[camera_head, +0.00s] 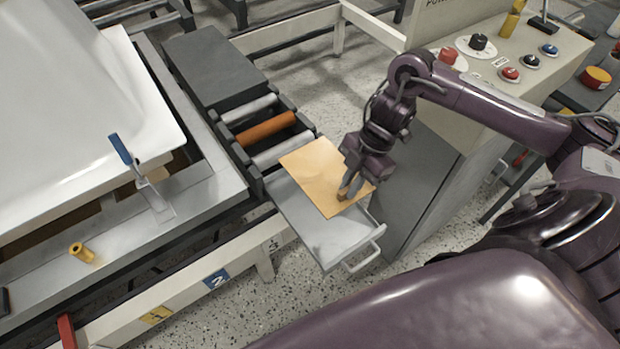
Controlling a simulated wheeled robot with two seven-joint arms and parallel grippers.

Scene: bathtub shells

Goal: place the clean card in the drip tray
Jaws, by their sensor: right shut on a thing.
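The card (316,172) is a flat tan sheet over the drip tray (318,238), a grey shallow tray with a handle at its front end. The card covers the tray's back part, and its far edge reaches the rollers. My right gripper (345,195) is at the card's right edge, shut on it. I cannot tell whether the card touches the tray floor. My left gripper is not in view.
Rollers (265,128), one of them orange, lie behind the tray. A control console (500,70) with knobs stands at the right. A white shell (90,100) rests on the left frame, with a blue-handled scraper (140,175) near its edge.

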